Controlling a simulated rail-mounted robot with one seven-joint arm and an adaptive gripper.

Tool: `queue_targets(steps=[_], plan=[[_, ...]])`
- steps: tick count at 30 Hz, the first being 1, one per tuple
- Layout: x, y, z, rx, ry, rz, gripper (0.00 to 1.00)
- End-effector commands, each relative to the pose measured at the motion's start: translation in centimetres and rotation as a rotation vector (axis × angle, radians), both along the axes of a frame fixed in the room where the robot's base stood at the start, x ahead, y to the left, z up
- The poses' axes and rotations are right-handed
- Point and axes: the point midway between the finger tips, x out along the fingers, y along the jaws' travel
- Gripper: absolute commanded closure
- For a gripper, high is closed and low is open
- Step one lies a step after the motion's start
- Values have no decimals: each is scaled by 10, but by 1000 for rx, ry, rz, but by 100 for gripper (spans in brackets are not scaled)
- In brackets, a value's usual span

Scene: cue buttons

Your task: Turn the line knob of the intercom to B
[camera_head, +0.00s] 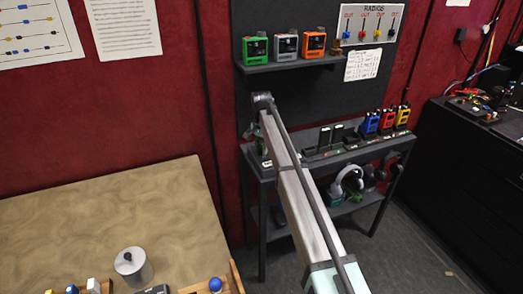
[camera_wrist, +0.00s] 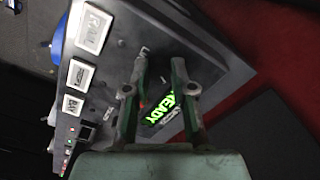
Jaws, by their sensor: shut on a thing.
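The intercom (camera_wrist: 205,40) fills the middle of the wrist view as a dark box, turned at an angle. It has a lit green READY display (camera_wrist: 161,110) and pale square labelled panels along its left side. My gripper (camera_wrist: 161,65) is over its face, with the two fingers on either side of a small dark part that I take to be the line knob. The knob's pointer and letter marks cannot be made out. In the head view my arm reaches to the left end of the dark bench and hides most of the intercom.
The dark bench (camera_head: 328,157) carries blue, red and yellow radios (camera_head: 386,120) at its right. A shelf (camera_head: 290,63) above holds green, grey and orange boxes. Headphones (camera_head: 348,181) sit on the lower shelf. A tan table (camera_head: 120,215) stands at front left.

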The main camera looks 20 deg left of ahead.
Motion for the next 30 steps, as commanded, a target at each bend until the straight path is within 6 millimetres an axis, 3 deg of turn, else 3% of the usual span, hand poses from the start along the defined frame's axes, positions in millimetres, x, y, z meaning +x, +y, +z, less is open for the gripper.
queue_targets(steps=[21, 22, 24, 30], plan=[[0, 0, 0, -1, 0, -91, 100], [0, 0, 0, -1, 0, -91, 73], [0, 0, 0, -1, 0, -91, 51], [0, 0, 0, 0, 0, -90, 51]])
